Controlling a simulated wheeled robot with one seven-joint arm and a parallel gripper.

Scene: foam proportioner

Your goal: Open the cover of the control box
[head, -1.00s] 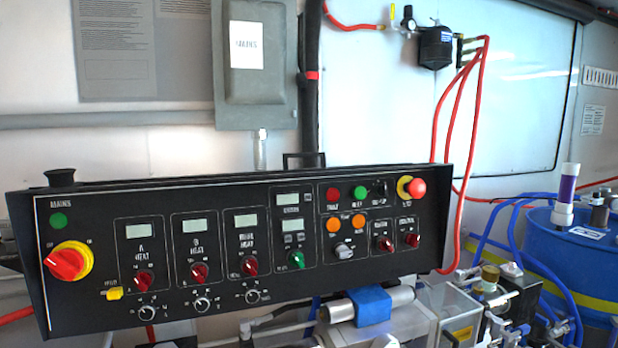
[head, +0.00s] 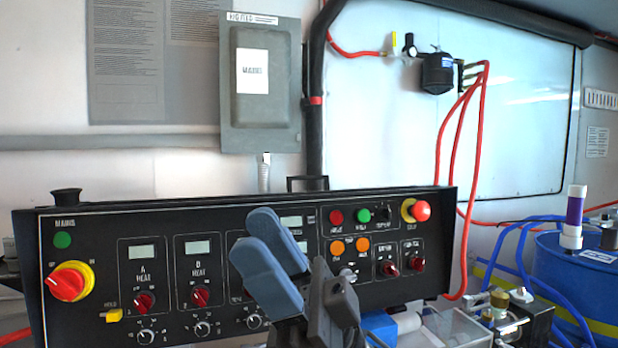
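The black control box (head: 105,225) with dials, lamps and small displays spans the lower left and middle of the head view. A black handle (head: 307,183) rises from its top edge. Above it, a grey mains box (head: 262,95) with a closed-looking front and a white label is on the wall. My gripper (head: 256,238), with blue fingers close together, is in front of the black panel, hiding part of its middle. It appears to hold nothing. The view does not show clearly whether the fingers are apart or contact the panel.
A grey pipe (head: 110,143) runs along the wall behind. Red hoses (head: 482,130) hang from a black filter (head: 437,73) right of the boxes. A blue drum (head: 575,265) and blue hoses stand at the right.

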